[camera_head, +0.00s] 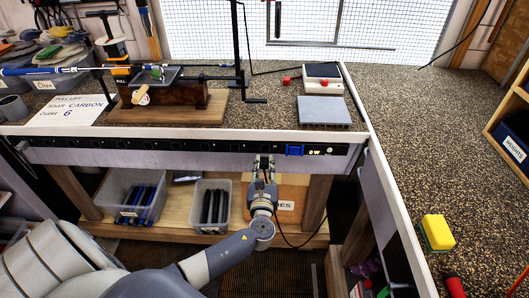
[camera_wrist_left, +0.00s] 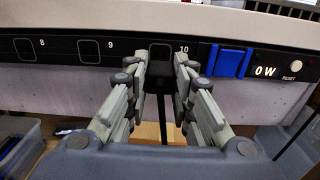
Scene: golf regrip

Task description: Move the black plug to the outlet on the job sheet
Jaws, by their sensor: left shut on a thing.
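My left gripper (camera_head: 264,166) is at the front of the long black power strip (camera_head: 190,145). In the left wrist view its fingers (camera_wrist_left: 165,78) are shut on the black plug (camera_wrist_left: 162,82), just in front of the outlet marked 10 (camera_wrist_left: 160,52). I cannot tell whether the plug is seated or clear of the outlet. A dark cord (camera_wrist_left: 163,122) runs down from it. Outlets 8 (camera_wrist_left: 26,48) and 9 (camera_wrist_left: 90,50) look empty. The job sheet (camera_head: 68,112) lies on the bench at left and reads outlet 6. My right gripper is not in view.
A blue switch (camera_wrist_left: 230,62) and a display reading 0 W sit right of outlet 10. Bins of blue grips (camera_head: 135,203) and black grips (camera_head: 211,205) stand on the shelf below. A clamp stand (camera_head: 165,105) is on the bench. A yellow sponge (camera_head: 437,232) lies at right.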

